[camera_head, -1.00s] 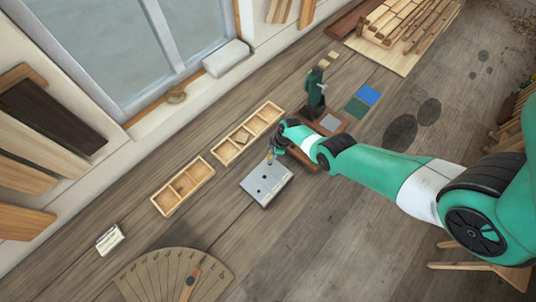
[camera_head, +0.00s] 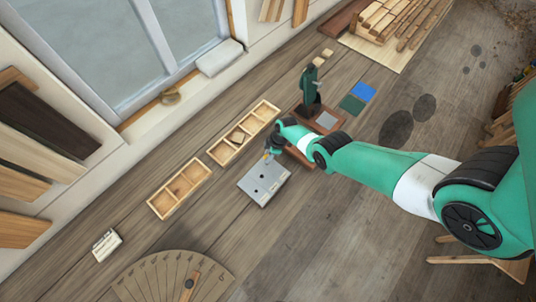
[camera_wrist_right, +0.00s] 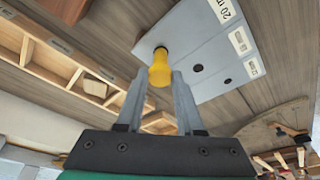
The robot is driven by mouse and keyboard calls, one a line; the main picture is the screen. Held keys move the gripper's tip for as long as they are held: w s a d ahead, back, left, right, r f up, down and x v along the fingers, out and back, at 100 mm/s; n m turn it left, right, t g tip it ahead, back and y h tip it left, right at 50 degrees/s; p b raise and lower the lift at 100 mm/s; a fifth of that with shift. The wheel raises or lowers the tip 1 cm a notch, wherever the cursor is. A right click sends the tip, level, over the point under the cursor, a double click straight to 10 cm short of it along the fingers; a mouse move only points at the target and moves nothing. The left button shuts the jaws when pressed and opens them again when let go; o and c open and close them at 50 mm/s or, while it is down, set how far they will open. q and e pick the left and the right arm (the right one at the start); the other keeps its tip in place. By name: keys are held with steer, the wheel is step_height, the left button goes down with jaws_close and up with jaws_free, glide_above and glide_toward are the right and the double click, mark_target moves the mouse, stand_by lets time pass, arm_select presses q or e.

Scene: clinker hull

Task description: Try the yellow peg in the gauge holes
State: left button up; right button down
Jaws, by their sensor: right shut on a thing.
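The yellow peg (camera_wrist_right: 160,70) is held between the two fingertips of my right gripper (camera_wrist_right: 159,82), which is shut on it. The grey gauge block (camera_wrist_right: 195,40) lies right behind the peg in the right wrist view. The peg's far end is at the block's hole nearest the "20" label; I cannot tell whether it is in the hole or just over it. Two other dark holes show bare. In the head view the gauge block (camera_head: 270,193) lies on the bench with my right gripper (camera_head: 268,154) at its upper edge. My left gripper is not in view.
Two divided wooden trays (camera_head: 152,206) (camera_head: 213,152) lie left of the gauge block. A green press-like tool (camera_head: 309,88) stands behind my right wrist. A fan-shaped board (camera_head: 150,283) and a small white label block (camera_head: 106,245) lie in front. Bench right of the gauge block is clear.

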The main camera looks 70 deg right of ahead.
steer(key=shift+f+b, duration=1.15)
